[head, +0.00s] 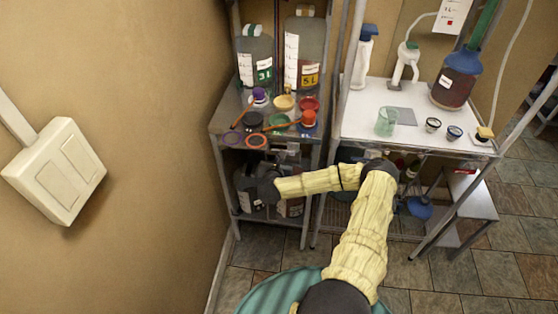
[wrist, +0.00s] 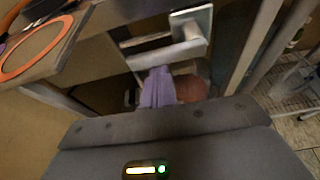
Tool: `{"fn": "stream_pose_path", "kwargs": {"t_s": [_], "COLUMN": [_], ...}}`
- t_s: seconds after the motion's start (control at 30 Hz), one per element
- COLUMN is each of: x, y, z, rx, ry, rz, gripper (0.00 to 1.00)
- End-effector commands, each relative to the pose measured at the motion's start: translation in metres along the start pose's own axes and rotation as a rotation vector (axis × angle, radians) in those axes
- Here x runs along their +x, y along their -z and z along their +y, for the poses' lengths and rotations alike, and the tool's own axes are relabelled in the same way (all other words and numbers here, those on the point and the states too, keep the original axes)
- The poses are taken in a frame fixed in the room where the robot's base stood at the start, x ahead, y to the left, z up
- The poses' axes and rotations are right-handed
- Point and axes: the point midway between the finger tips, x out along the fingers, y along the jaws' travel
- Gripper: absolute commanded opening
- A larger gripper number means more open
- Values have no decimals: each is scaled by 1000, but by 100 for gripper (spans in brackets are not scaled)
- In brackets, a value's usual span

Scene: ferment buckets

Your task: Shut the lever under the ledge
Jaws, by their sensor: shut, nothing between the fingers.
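The lever (wrist: 168,56) is a pale grey metal bar on a square plate under the ledge of the left rack. In the wrist view it runs roughly level, slightly tilted, from the plate to the left. In the head view a small grey metal fitting, likely the lever (head: 291,149), shows just under the ledge (head: 225,105). My gripper (wrist: 158,86) is shut and empty, its purple fingertips right at the bar's near side. Whether they touch it I cannot tell. In the head view my gripper is largely hidden by my own wrist.
Dark containers (head: 291,207) stand on the shelf below. A rack post (wrist: 256,45) rises close to the right of my gripper. A white-topped table (head: 415,120) stands right.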

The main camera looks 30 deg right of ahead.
Motion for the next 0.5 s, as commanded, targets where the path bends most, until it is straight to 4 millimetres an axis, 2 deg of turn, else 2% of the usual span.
{"fn": "stream_pose_path", "kwargs": {"t_s": [0.03,0.5], "x": [0,-5], "y": [-10,-28], "z": [1,1], "rx": [4,4], "ry": [-2,3], "rz": [-20,-25], "gripper": [0,0]}}
